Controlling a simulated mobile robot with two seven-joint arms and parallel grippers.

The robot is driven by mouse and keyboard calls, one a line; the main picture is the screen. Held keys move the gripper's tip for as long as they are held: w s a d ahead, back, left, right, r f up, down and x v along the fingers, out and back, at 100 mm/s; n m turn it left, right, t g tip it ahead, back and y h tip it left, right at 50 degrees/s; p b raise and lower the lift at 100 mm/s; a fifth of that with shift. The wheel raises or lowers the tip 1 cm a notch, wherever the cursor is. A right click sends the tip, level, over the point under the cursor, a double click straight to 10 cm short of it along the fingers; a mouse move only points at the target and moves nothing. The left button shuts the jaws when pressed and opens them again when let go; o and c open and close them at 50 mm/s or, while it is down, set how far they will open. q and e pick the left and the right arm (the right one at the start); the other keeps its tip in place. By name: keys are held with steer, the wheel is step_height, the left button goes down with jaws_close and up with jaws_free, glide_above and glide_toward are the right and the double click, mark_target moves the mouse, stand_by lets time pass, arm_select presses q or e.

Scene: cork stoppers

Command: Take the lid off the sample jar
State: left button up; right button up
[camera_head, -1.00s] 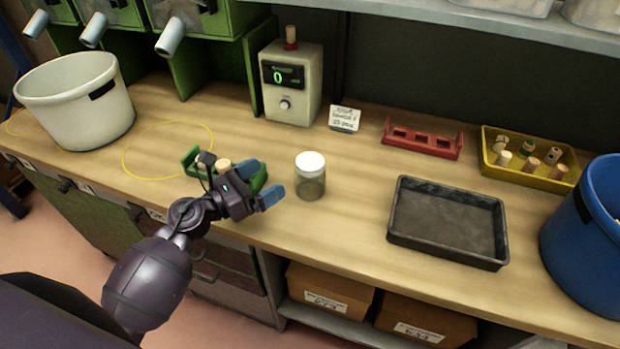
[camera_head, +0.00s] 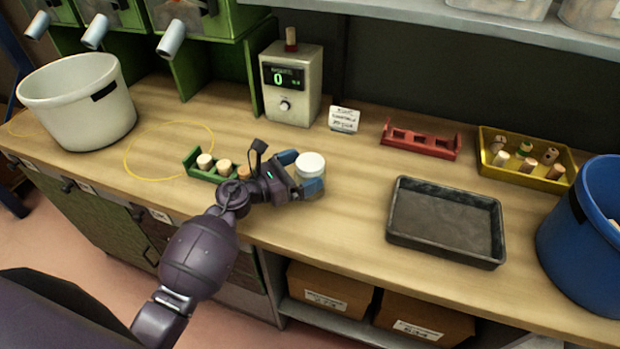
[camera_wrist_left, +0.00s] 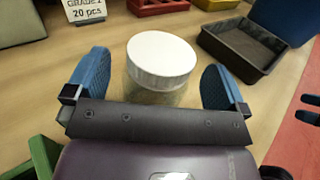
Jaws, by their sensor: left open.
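The sample jar (camera_wrist_left: 150,92) stands upright on the bench, with its white lid (camera_head: 310,164) on top. In the left wrist view the lid (camera_wrist_left: 161,54) sits between the two blue fingers. My left gripper (camera_head: 303,174) is open around the jar, one finger on each side, with a gap showing between the fingers and the lid. In the head view the gripper hides most of the jar's glass body.
A green rack (camera_head: 196,172) with corks stands just left of my gripper. A black tray (camera_head: 447,254), red rack (camera_head: 421,151), yellow tray (camera_head: 560,184) and blue bin (camera_head: 578,250) are to the right. A meter (camera_head: 302,100) stands behind. The bench between jar and black tray is clear.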

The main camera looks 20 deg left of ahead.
arm_select(q)
steer(key=shift+x, duration=0.95)
